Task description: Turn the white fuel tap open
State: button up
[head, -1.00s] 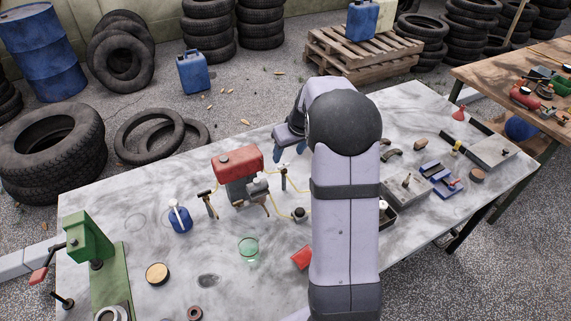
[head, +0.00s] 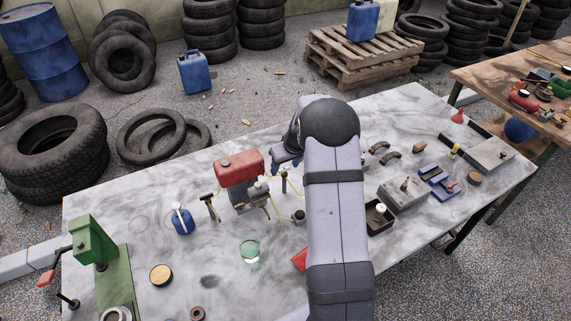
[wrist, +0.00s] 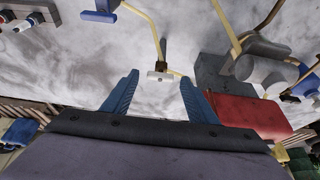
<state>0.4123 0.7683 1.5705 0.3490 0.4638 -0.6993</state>
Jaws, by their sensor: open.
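The white tap handle (wrist: 160,75) shows as a small white crossbar on a thin stem in the wrist view, on the yellow fuel line. My gripper (wrist: 159,77) is open, with its two blue fingers on either side of the handle in that picture. I cannot tell whether they touch it. In the head view my gripper (head: 290,158) is partly hidden by my arm, just above the tap's dark post (head: 284,186). The white handle is not clear there. The post stands right of the engine with the red tank (head: 238,166), which also shows in the wrist view (wrist: 250,114).
A second post (head: 210,207) stands left of the engine. An open dark tray (head: 380,218) and a grey box (head: 404,191) lie right of my arm.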

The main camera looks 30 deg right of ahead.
jog(key=c, duration=1.1)
jog(key=shift+o, duration=0.2)
